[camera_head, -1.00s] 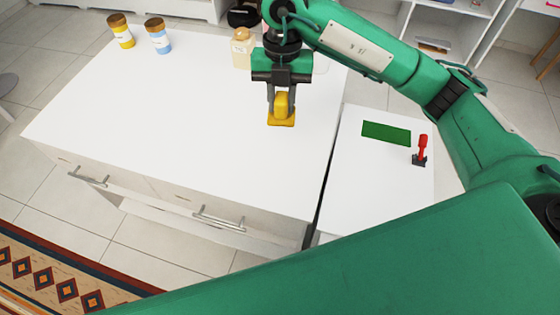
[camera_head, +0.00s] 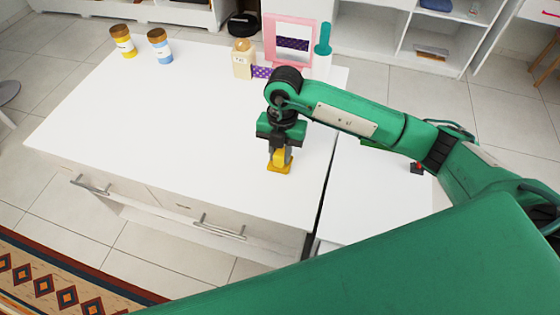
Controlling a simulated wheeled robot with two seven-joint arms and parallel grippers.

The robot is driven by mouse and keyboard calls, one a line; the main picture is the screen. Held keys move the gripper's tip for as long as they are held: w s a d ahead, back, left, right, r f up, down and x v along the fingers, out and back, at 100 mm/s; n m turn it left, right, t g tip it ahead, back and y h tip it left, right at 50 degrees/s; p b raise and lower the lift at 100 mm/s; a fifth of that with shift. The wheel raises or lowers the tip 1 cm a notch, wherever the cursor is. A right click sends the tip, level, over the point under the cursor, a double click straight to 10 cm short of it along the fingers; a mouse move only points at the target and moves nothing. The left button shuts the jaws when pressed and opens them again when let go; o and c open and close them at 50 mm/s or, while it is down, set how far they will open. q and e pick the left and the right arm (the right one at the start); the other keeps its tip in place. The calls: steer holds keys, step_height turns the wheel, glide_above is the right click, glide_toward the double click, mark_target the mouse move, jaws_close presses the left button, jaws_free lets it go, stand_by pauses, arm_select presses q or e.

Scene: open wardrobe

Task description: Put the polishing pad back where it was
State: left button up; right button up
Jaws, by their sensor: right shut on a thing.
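The yellow polishing pad (camera_head: 280,161) is in my right gripper (camera_head: 280,150), near the right part of the white cabinet top (camera_head: 150,110). The gripper is shut on its upper part, and the pad's flat base faces down. I cannot tell whether the base touches the top or hangs just above it. A green mat on the lower white surface (camera_head: 370,200) at the right is mostly hidden by my right arm. My left gripper is not in view.
Two jars, one yellow (camera_head: 123,42) and one blue (camera_head: 160,46), stand at the back left. A tan bottle (camera_head: 243,60), a purple dotted item (camera_head: 263,72), a pink frame (camera_head: 290,38) and a teal-handled item (camera_head: 323,45) stand at the back. The left and middle of the top are clear.

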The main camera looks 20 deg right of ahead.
mark_target(280, 164)
step_height(280, 164, down, 5)
steer(key=shift+r, duration=0.2)
steer(key=shift+f, duration=0.2)
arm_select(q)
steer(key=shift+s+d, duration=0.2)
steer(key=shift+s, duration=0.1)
arm_select(e)
steer(key=o, duration=1)
steer(key=shift+f, duration=0.1)
steer(key=shift+c, duration=0.2)
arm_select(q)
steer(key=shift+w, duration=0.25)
